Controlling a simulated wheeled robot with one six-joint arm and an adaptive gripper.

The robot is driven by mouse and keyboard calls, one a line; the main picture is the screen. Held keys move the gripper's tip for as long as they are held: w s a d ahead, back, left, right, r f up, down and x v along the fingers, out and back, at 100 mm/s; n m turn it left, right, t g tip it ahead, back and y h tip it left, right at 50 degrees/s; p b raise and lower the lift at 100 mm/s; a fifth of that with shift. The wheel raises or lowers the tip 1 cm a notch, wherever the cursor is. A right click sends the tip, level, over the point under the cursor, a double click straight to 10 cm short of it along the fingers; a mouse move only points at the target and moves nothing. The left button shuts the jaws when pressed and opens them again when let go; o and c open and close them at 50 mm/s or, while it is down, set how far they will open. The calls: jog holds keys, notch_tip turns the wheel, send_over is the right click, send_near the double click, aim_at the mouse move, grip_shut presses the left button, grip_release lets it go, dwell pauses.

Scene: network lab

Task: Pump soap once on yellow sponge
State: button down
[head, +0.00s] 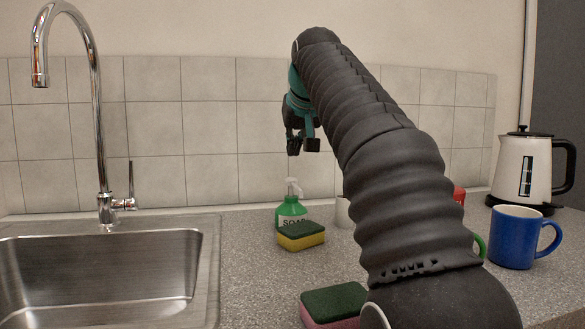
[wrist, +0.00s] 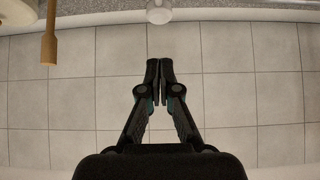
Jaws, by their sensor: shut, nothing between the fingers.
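The green soap bottle (head: 289,207) with a white pump head (head: 294,188) stands upright on the counter near the tiled wall in the head view. The yellow sponge (head: 303,241), with a dark green top, lies just in front of the bottle and hides its lower part. My gripper (head: 303,150) hangs in the air above the pump head, clear of it. In the wrist view my gripper (wrist: 160,62) is shut and empty, its fingertips together. A whitish round thing (wrist: 159,11) shows beyond the fingertips; I cannot tell what it is.
A pink sponge (head: 329,311) with a green top lies nearer. My arm partly hides a white item (head: 343,212) and a red item (head: 459,195). A blue mug (head: 512,238) and a kettle (head: 521,168) stand right. The sink (head: 215,270) and tap (head: 101,140) are left.

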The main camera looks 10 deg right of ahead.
aim_at(293, 179)
jog(key=shift+w+f+b, duration=0.15)
jog(key=shift+w+f, duration=0.1)
jog(key=shift+f, duration=0.4)
jog(key=shift+w+f+b, duration=0.15)
jog(key=shift+w+f, duration=0.05)
jog(key=shift+f, duration=0.4)
jog(key=shift+f+b, duration=0.45)
jog(key=shift+f, duration=0.8)
jog(key=shift+f+b, duration=0.4)
jog(key=shift+f, duration=0.6)
notch_tip(293, 179, up, 3)
jog(key=shift+f+p, duration=0.1)
jog(key=shift+p, duration=1.1)
jog(key=v, duration=1.1)
jog(key=shift+w+r, duration=0.3)
jog(key=shift+r, duration=0.15)
